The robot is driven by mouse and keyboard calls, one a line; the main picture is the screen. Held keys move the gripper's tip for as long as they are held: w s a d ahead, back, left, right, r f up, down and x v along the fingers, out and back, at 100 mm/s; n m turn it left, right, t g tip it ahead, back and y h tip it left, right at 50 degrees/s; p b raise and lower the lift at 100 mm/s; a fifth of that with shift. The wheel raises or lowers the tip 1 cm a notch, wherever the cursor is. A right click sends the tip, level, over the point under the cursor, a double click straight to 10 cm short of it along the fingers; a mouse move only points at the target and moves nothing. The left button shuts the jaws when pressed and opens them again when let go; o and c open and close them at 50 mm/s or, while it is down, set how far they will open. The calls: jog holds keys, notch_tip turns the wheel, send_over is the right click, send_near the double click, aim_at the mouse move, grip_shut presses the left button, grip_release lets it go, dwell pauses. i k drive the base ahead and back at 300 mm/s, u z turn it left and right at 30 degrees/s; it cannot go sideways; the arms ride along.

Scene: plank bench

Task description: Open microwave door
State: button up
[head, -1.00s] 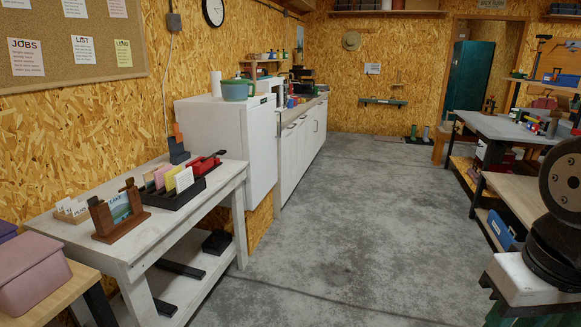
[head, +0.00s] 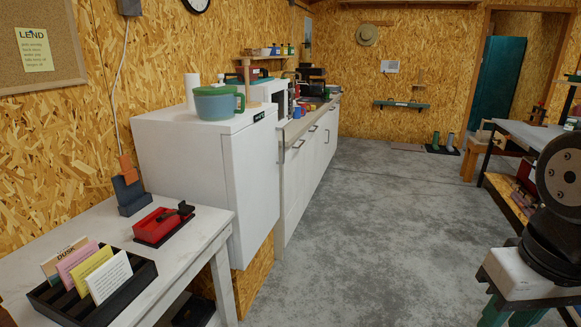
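What looks like the microwave (head: 281,91) is a small white box on the counter, just beyond the white fridge (head: 205,165). It is partly hidden by the fridge top and the things on it. Its door faces right toward the aisle and is seen at a steep angle; I cannot tell its handle. My gripper is not in view; only a dark part of my arm shows at the right edge.
A workbench (head: 530,133) stands at the right. The concrete floor (head: 370,220) between is clear.

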aim_at(281, 87)
jog(key=i, duration=4.15)
jog(key=u, duration=0.05)
